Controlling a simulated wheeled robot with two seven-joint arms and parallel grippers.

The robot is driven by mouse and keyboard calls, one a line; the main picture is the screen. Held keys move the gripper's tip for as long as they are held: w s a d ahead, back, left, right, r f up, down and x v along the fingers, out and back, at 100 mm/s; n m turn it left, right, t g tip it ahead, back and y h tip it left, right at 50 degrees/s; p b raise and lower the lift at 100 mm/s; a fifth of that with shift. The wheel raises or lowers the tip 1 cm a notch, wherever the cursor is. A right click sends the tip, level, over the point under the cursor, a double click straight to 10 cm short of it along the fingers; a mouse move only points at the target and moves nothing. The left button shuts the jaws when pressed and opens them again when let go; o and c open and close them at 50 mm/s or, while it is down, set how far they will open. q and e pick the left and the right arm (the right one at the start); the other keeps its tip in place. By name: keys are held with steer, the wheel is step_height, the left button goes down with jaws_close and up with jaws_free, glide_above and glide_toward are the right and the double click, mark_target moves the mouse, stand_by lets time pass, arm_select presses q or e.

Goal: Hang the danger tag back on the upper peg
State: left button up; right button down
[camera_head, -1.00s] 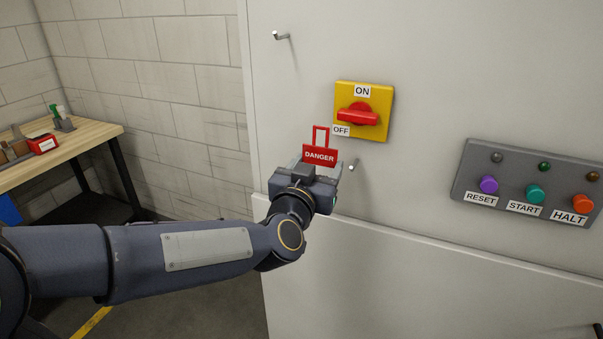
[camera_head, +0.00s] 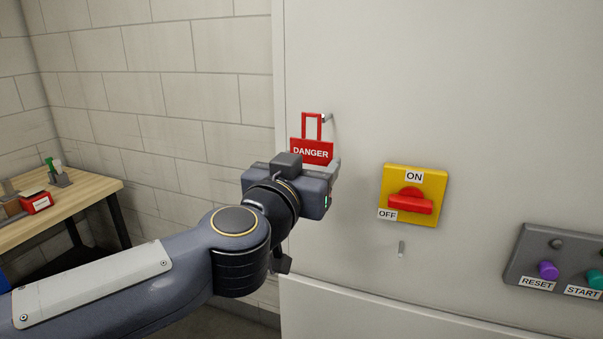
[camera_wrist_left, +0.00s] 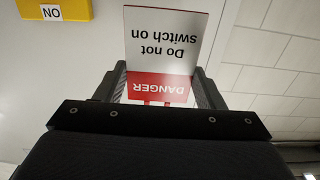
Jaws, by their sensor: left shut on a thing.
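My left gripper (camera_head: 312,166) is shut on the red danger tag (camera_head: 311,151), gripping its lower part in front of the cabinet. The tag is upright, with its open red loop pointing up. The upper peg (camera_head: 327,118) shows just right of the loop's upper right corner. I cannot tell how far apart they are in depth; the peg does not show through the loop's opening. In the left wrist view the tag (camera_wrist_left: 165,50) appears upside down between both fingers, reading "DANGER" and "Do not switch on". The lower peg (camera_head: 401,249) is bare. My right gripper is not in view.
A yellow switch plate (camera_head: 432,188) with a red handle (camera_head: 410,201) is right of the tag. A grey button panel (camera_head: 530,252) is at the lower right. A wooden bench (camera_head: 85,190) stands far left. The cabinet face around the upper peg is clear.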

arm_select(q)
steer(key=shift+f+b+x, duration=0.2)
steer(key=shift+b+x, duration=0.4)
steer(key=shift+x, duration=0.55)
steer(key=shift+f+b+x, duration=0.15)
steer(key=shift+b+x, duration=0.4)
steer(key=shift+x, duration=0.65)
steer(key=shift+w+d+f+b, duration=0.1)
steer(key=shift+w+d+f, duration=0.1)
steer(key=shift+w, duration=0.35)
steer(key=shift+w+d+f+b, duration=0.1)
steer(key=shift+w+d+b, duration=0.1)
steer(key=shift+w, duration=0.4)
steer(key=shift+w+d+f+b, duration=0.1)
steer(key=shift+w+d+f, duration=0.1)
steer(key=shift+w, duration=0.35)
steer(key=o, duration=1)
steer(key=shift+o, duration=0.2)
